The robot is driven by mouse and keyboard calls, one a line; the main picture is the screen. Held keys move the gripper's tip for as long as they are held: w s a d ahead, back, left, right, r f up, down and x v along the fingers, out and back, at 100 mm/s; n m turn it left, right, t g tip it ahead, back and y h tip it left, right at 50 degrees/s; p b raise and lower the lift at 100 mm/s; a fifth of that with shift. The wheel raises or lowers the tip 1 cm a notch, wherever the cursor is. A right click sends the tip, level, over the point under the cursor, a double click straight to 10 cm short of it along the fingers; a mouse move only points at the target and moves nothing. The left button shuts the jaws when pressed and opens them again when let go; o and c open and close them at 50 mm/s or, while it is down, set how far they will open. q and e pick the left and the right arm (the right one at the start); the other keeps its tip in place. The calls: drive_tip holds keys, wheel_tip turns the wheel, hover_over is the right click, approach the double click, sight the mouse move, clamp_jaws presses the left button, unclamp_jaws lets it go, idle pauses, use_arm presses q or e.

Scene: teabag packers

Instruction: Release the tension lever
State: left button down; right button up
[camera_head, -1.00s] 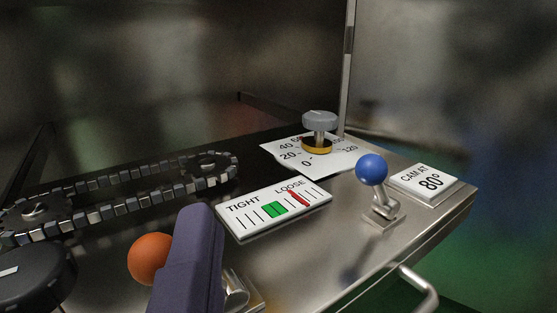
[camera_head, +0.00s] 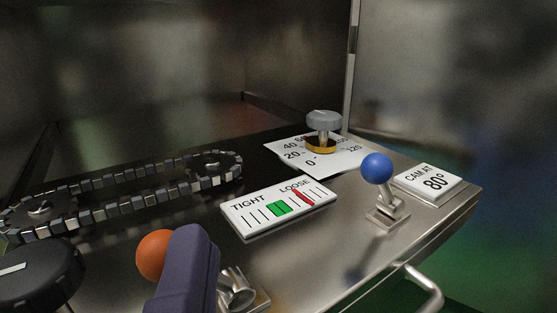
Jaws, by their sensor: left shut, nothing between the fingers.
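A lever with an orange ball knob (camera_head: 154,254) stands at the front left of the steel panel; its metal bracket (camera_head: 238,290) shows at right. My left gripper (camera_head: 184,272), dark purple, is shut and empty. It stands in front of the orange knob's right side and hides the lever's shaft; I cannot tell whether they touch. The TIGHT/LOOSE gauge (camera_head: 250,222) lies behind it. Its red needle (camera_head: 302,194) is at the LOOSE end, right of the green band (camera_head: 279,209). My right gripper is not in view.
A grey knob (camera_head: 323,120) sits on a dial behind. A chain loop (camera_head: 125,205) and dark round knob (camera_head: 35,278) are at left.

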use_arm(q)
drive_tip(key=p+v, duration=0.1)
drive_tip(key=v, duration=0.8)
